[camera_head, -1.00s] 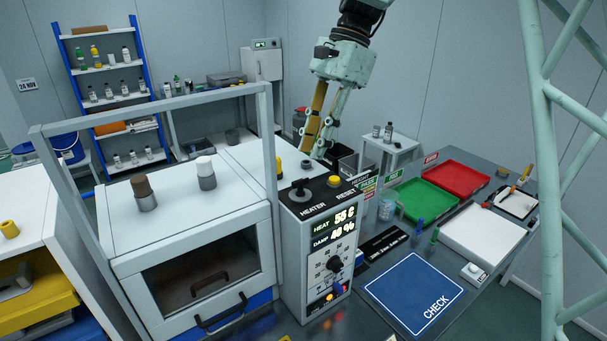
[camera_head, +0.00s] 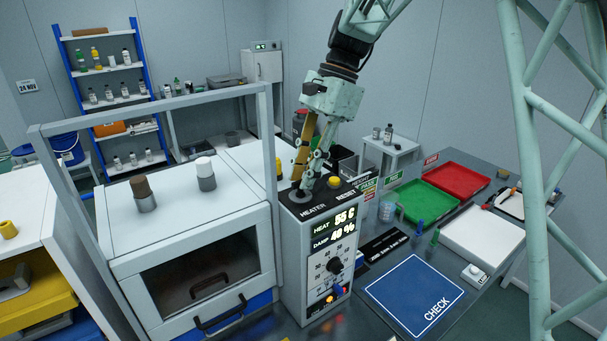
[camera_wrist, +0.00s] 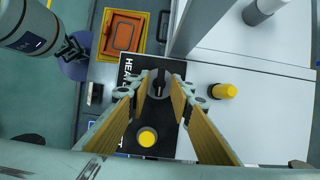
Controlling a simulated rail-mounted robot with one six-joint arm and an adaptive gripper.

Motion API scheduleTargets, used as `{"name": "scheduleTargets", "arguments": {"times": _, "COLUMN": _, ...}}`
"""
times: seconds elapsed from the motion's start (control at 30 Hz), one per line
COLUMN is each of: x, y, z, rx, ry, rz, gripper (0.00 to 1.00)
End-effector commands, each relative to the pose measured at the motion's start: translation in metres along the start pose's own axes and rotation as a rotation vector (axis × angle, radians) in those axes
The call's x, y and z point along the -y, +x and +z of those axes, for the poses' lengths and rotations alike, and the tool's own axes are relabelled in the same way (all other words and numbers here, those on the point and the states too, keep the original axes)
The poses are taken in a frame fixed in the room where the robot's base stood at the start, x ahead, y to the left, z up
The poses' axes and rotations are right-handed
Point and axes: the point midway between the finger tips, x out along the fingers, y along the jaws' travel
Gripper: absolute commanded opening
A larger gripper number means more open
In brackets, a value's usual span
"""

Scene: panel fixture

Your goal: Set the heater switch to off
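The heater switch (camera_wrist: 159,84) is a dark knob with a raised bar on the black top plate of the control box (camera_head: 318,255). In the wrist view the bar points roughly up and down the picture. My gripper (camera_wrist: 158,80) is open, with its yellow-padded fingers on either side of the switch and gaps visible. In the head view my gripper (camera_head: 305,187) points down at the HEATER end of the plate and hides most of the switch. The box display (camera_head: 335,228) reads HEAT 55 C and DAMP 40 %.
The yellow RESET button (camera_wrist: 147,137) is close to the fingers on the same plate. A white frame post (camera_head: 271,140) stands left of the box. A blue CHECK mat (camera_head: 412,290), green tray (camera_head: 428,200) and red tray (camera_head: 460,181) lie to the right.

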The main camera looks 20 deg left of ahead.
Motion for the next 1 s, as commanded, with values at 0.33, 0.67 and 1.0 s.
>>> {"name": "scheduleTargets", "arguments": {"times": 0.33, "x": -0.0001, "y": -0.0002, "z": -0.0001, "rx": 0.0, "ry": 0.0, "rz": 0.0, "gripper": 0.0}}
{"name": "scheduleTargets", "arguments": {"times": 0.67, "x": 0.0001, "y": -0.0005, "z": 0.0, "rx": 0.0, "ry": -0.013, "rz": 0.007, "gripper": 0.0}}
{"name": "scheduleTargets", "arguments": {"times": 1.0, "x": 0.001, "y": -0.0019, "z": 0.0007, "rx": 0.001, "ry": -0.115, "rz": 0.051, "gripper": 0.0}}
